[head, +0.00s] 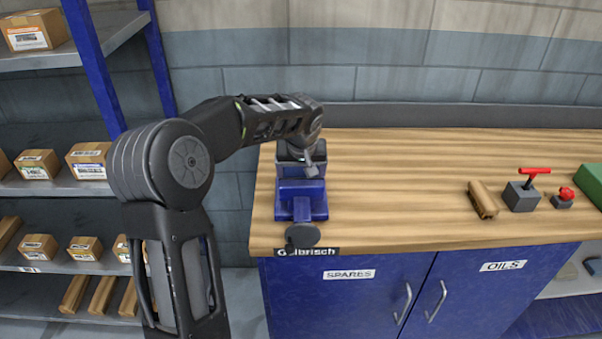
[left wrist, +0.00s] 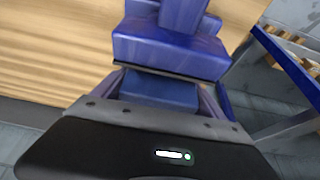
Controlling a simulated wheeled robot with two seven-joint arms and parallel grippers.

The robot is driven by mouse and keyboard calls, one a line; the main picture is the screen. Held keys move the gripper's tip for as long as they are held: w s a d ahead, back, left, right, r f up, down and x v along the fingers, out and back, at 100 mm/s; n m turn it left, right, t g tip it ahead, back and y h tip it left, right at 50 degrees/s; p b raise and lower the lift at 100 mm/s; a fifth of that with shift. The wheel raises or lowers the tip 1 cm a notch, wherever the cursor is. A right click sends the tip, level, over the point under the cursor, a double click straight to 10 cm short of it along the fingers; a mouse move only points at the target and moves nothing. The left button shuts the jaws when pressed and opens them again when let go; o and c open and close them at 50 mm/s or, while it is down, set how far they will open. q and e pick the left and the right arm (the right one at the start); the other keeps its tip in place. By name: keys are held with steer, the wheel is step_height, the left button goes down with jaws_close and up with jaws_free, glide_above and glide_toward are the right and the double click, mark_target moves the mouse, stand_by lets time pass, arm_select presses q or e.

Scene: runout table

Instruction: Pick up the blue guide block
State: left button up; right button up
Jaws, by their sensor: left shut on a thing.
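My left gripper (head: 300,164) is at the left end of the wooden bench, right behind a blue vise (head: 302,204). In the left wrist view its two fingers (left wrist: 161,88) are shut on a blue block, the blue guide block (left wrist: 160,94). The block sits low between the fingers, and the vise (left wrist: 170,52) hides part of it. In the head view I cannot make the block out behind the vise and gripper. I cannot tell whether the block touches the vise or bench. My right gripper is in neither view.
The bench top (head: 400,180) is clear in the middle. A brown block (head: 483,200), a grey block with a red T-handle (head: 523,195) and a small red-knobbed piece (head: 563,198) stand at right. Shelves with cartons (head: 38,163) stand at left.

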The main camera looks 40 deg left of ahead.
arm_select(q)
steer(key=shift+c, duration=1.3)
steer(key=shift+r, duration=0.1)
step_height(320, 180, up, 10)
steer(key=shift+b, duration=0.55)
